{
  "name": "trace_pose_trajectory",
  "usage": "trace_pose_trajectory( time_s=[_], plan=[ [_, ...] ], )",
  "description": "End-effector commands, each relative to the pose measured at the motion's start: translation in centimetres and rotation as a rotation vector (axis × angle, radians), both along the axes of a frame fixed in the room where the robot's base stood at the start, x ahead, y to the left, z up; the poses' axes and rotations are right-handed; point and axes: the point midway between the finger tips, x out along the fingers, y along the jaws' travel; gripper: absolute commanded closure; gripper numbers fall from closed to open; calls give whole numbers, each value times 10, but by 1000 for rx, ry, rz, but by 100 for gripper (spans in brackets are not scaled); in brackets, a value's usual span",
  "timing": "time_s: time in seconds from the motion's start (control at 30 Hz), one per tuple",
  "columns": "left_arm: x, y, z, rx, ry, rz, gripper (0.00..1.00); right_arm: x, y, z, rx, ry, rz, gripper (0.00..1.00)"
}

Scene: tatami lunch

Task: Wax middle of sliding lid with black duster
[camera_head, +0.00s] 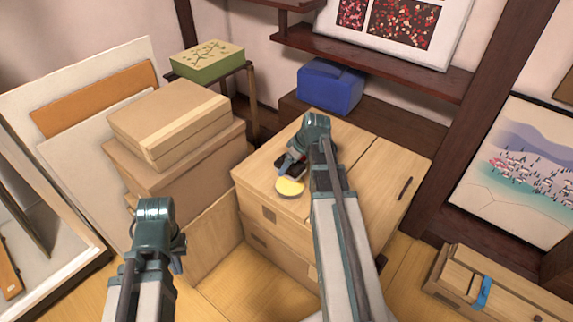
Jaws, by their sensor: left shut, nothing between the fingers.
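A light wooden chest (355,195) stands in the middle, its top split by a seam. The right part of the top (385,170) has a dark slot and looks like the sliding lid. A small black thing with a red spot (287,160), perhaps the duster, is at the chest top's left part. My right gripper (286,171) is right at it, pointing down; its fingers are partly hidden and I cannot tell whether they grip it. A round yellow pad or tin (289,187) lies just below it. My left gripper (179,256) is shut and empty, left of the chest.
Stacked cardboard boxes (170,125) stand left of the chest. A blue box (330,88) and a dark shelf (380,65) are behind it. A green box (207,60) sits on a small stand. A wooden crate with a blue band (460,280) is at lower right.

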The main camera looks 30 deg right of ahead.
Motion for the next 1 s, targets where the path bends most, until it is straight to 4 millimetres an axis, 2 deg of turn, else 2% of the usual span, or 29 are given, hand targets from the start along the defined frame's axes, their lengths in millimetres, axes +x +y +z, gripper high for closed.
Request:
trace_pose_trajectory(
  time_s=[0.27, 0.7, 1.0],
  plan=[
    [0, 0, -13, 0, 0, 0, 100, 0, 0, -13, 0, 0, 1, 65],
    [0, 0, -55, 2, -1, 0, 100, 0, 0, -55, 0, 0, 1, 65],
    [0, 1, -60, 2, -1, -1, 100, 0, 0, -60, 0, 0, 1, 65]
  ],
)
